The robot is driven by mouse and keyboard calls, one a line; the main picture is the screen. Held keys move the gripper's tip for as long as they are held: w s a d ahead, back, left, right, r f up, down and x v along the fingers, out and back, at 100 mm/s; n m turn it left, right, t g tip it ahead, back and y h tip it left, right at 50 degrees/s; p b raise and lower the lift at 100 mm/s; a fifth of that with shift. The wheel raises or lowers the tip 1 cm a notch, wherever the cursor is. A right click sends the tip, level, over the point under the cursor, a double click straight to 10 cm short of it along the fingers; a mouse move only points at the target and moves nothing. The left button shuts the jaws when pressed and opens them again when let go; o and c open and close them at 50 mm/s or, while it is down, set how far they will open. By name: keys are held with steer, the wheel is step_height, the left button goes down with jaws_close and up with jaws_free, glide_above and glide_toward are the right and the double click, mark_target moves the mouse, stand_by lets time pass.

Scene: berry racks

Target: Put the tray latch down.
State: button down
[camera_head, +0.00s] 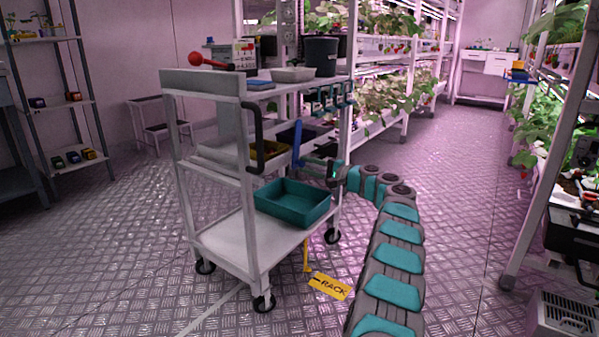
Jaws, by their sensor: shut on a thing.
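An upright blue lever (297,143), which looks like the tray latch, stands at the right side of the cart's middle shelf. My gripper (304,162) reaches in from the right at the lever's lower part and is shut on it. The fingertips are small and partly hidden, so the exact contact is hard to see. An empty teal tray (290,217) sits on the cart's bottom shelf, below my gripper.
The white wheeled cart (205,180) carries a black bucket (320,55), a pale tub (294,75) and a red-ended tool (208,61) on top. A yellow RACK tag (329,286) lies below.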

steer(key=shift+w+d+f, duration=0.25)
steer(key=shift+w+f, duration=0.05)
steer(key=shift+f, duration=0.05)
steer(key=shift+w+d+r+n, duration=0.1)
steer(key=shift+w+d+n, duration=0.4)
steer(key=shift+n, duration=0.5)
steer(key=shift+w, duration=0.1)
steer(key=c, duration=0.6)
jaws_free()
steer(key=shift+a+r, duration=0.1)
steer(key=v, duration=0.7)
steer(key=shift+s+d, duration=0.25)
steer(key=shift+d, duration=0.1)
